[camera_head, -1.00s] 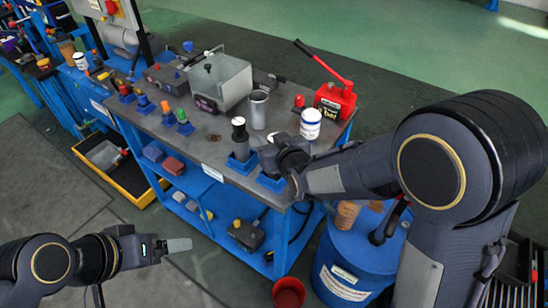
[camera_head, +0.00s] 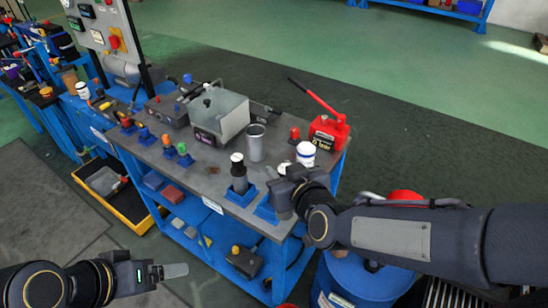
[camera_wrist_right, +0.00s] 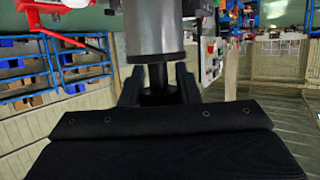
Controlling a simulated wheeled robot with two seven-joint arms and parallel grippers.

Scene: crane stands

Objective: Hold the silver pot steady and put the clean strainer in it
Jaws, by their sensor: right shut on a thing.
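The silver pot (camera_head: 256,143), an open-topped metal cylinder, stands upright on the grey table top. My right gripper (camera_head: 283,187) is at the table's front right edge, shut on the black neck of a strainer-like piece with a grey cylindrical body (camera_head: 281,202). In the right wrist view this silver body (camera_wrist_right: 156,30) with its black collar lies beyond the fingers (camera_wrist_right: 158,88). A similar piece with a black grip (camera_head: 238,172) stands in a blue holder to the left. Which one is clean I cannot tell. My left gripper (camera_head: 172,271) is low at left, away from the table, seen edge-on.
Blue holders (camera_head: 264,213) line the table front. A white jar (camera_head: 306,153) and a red hand pump (camera_head: 328,130) stand right of the pot. A blue drum (camera_head: 362,280) is below my right arm.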

